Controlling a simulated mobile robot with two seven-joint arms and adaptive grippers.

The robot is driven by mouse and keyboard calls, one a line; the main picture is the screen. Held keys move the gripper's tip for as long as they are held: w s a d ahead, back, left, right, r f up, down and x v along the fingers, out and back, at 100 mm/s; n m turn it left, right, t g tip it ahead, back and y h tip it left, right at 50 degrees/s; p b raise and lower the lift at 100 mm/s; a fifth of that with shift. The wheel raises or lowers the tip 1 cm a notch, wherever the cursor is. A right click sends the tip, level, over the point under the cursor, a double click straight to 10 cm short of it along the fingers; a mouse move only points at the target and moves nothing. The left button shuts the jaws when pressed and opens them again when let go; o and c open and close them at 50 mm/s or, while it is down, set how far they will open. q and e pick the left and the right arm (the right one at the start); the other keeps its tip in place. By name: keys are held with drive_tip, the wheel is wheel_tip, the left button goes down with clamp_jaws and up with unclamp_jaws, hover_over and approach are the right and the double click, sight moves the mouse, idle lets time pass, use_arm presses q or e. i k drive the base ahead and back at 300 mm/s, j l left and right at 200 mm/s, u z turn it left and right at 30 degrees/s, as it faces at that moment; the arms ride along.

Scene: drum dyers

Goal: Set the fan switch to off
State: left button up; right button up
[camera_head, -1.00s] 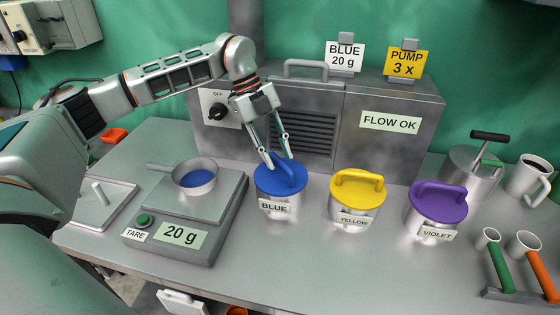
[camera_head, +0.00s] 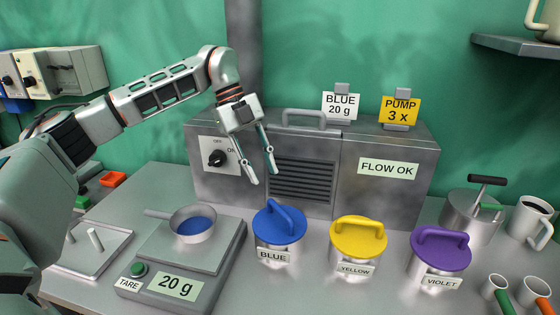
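The fan switch (camera_head: 217,157) is a black knob on a white plate at the left of the grey metal cabinet's front (camera_head: 355,190). The plate reads OFF above the knob and ON to its right. I cannot tell clearly which mark the knob points to. My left gripper (camera_head: 263,174) hangs in front of the cabinet's vent grille (camera_head: 300,180), to the right of the switch and apart from it. Its fingers point down and are spread, with nothing between them. My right gripper is not in view.
Lidded jars stand before the cabinet: blue (camera_head: 279,222), yellow (camera_head: 357,238) and violet (camera_head: 440,251). A scale (camera_head: 165,284) reading 20 g, with a pan of blue dye (camera_head: 194,224), is at left. Cards reading BLUE 20 g (camera_head: 341,106) and PUMP 3 x (camera_head: 398,110) stand on top.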

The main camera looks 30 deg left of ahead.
sight(217, 159)
drive_tip(key=k, duration=1)
